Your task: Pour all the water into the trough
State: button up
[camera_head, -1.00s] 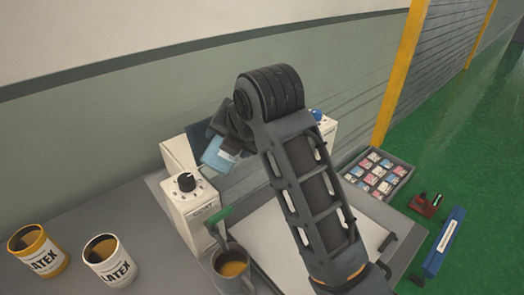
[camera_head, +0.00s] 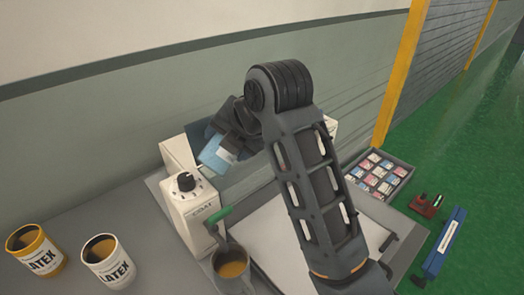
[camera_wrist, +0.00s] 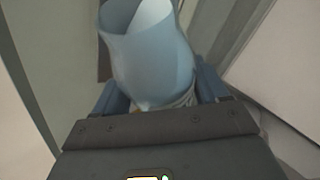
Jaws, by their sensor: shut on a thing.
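My gripper (camera_wrist: 158,92) is shut on a light-blue, translucent cup (camera_wrist: 150,55). In the wrist view, dark blue fingers show on both sides of the cup, and its wide rim is at the top of the picture. In the head view the cup (camera_head: 214,153) shows as a pale blue shape by the wall, behind a white box with a knob, and looks tilted. I cannot make out water in it. I cannot clearly identify the trough; a pale, flat panel (camera_head: 275,240) lies below my arm, which covers part of it.
A white box with a black knob (camera_head: 190,205) stands left of my arm. A cup of orange-brown liquid (camera_head: 232,268) and two latex paint cans, yellow (camera_head: 42,255) and white (camera_head: 112,268), stand at the front left. A compartment tray (camera_head: 372,178) is at right. The wall is close behind.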

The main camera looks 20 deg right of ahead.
jog(key=shift+s+a+r+m+g+y, duration=0.1)
jog(key=shift+r+m+g+y, duration=0.25)
jog(key=shift+y, duration=0.3)
jog(key=shift+a+r+m+g+y, duration=0.15)
jog(key=shift+r+m+y, duration=0.1)
jog(key=shift+r+y, duration=0.3)
dwell(1.9)
jog(key=shift+w+d+f+m+y, duration=0.15)
jog(key=shift+d+f+y, duration=0.2)
jog(key=shift+f, duration=0.2)
jog(key=shift+w+d+f+m+y, duration=0.15)
jog(key=shift+d+f+y, duration=0.1)
jog(key=shift+f+y, duration=0.25)
dwell(1.4)
jog(key=shift+d+f+m+g+y, duration=0.15)
jog(key=shift+m+g+y, duration=0.2)
jog(key=shift+y, duration=0.3)
dwell(1.8)
